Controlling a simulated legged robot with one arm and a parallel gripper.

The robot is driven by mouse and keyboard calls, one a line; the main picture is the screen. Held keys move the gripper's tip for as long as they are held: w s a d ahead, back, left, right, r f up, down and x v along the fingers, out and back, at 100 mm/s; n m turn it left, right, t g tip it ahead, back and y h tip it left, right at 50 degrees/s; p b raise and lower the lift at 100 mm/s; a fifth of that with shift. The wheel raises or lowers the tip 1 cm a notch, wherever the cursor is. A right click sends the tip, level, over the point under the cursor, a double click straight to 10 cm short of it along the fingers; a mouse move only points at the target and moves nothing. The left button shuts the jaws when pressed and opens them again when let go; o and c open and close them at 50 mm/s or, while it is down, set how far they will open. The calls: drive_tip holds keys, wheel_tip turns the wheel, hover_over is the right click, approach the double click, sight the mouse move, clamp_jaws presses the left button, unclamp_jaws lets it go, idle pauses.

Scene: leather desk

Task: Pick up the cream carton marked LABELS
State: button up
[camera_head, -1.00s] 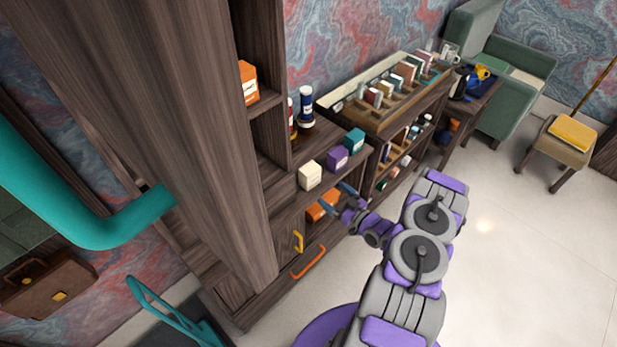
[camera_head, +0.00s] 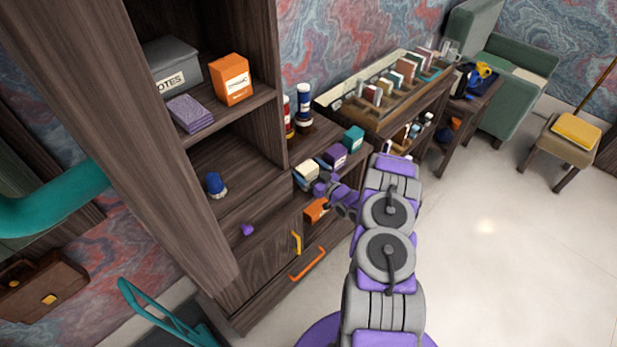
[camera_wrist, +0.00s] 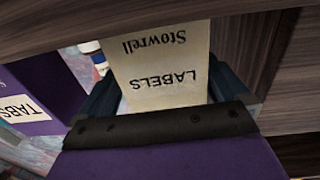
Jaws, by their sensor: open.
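The cream carton (camera_head: 305,174) stands on the dark wooden counter of the cabinet, at the left end of a short row of cartons. In the wrist view its face marked LABELS (camera_wrist: 165,62) shows upside down, with "Stowrell" above it. My gripper (camera_head: 311,175) is at the carton in the head view and hides part of it. In the wrist view my gripper (camera_wrist: 160,95) is open, with one finger on each side of the carton. I cannot tell whether the fingers touch it.
A purple carton (camera_head: 335,156), marked TABS in the wrist view (camera_wrist: 28,108), stands close beside the cream one. A teal carton (camera_head: 353,139) is beyond it. Bottles (camera_head: 304,104) stand behind. An orange box (camera_head: 315,210) sits below the counter. Tall shelves (camera_head: 262,45) rise at left.

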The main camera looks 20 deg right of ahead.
drive_tip(key=shift+w+a, duration=0.25)
drive_tip(key=shift+w, duration=0.25)
drive_tip(key=shift+w+a+r, duration=0.1)
drive_tip(key=shift+w+a, duration=0.15)
drive_tip(key=shift+a, duration=0.15)
drive_tip(key=shift+d, duration=0.3)
drive_tip(key=c, duration=0.6)
drive_tip(key=shift+a, duration=0.15)
drive_tip(key=c, duration=0.4)
drive_tip(key=shift+c, duration=0.2)
drive_tip(key=shift+r, duration=0.1)
